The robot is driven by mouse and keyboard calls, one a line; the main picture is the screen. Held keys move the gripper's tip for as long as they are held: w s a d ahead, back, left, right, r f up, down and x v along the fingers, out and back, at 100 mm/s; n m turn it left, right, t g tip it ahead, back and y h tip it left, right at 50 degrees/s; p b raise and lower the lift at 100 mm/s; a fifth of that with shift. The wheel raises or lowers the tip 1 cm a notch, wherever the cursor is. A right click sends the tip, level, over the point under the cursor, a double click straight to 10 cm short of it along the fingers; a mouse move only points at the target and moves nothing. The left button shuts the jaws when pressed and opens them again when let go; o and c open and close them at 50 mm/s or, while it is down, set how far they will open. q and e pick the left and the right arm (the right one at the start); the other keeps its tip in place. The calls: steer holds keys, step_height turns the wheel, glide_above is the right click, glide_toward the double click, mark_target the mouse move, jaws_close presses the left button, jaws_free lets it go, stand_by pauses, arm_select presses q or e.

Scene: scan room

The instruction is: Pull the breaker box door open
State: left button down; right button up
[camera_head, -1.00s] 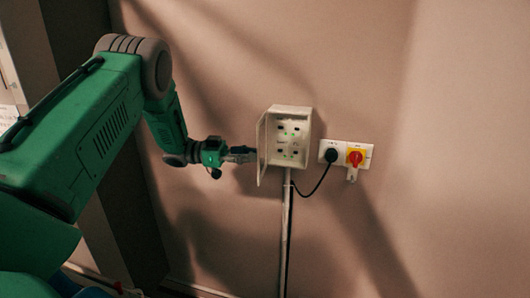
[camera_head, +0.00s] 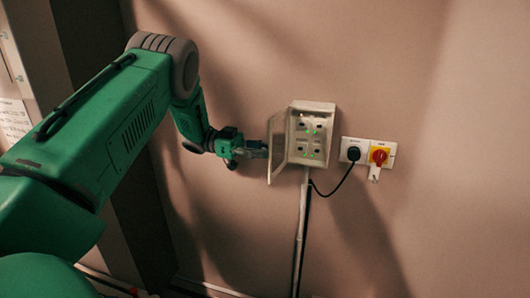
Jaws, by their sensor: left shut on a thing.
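The breaker box (camera_head: 312,134) is a pale box on the wall. Its door (camera_head: 278,147) is hinged on the left and stands open, swung out to the left, so the switches and green lights inside show. My left gripper (camera_head: 262,150) is at the left side of the door, with its fingers shut at the door's edge. The exact contact is small and partly hidden by the door. My right gripper is not in view.
A pale conduit (camera_head: 301,235) runs down from the box. The wall at right is bare.

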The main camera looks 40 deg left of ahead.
arm_select(q)
steer(key=c, duration=1.5)
jaws_free()
steer(key=shift+o, duration=0.2)
steer(key=v, duration=1.2)
steer(key=shift+a, duration=0.15)
steer(key=shift+f, duration=0.1)
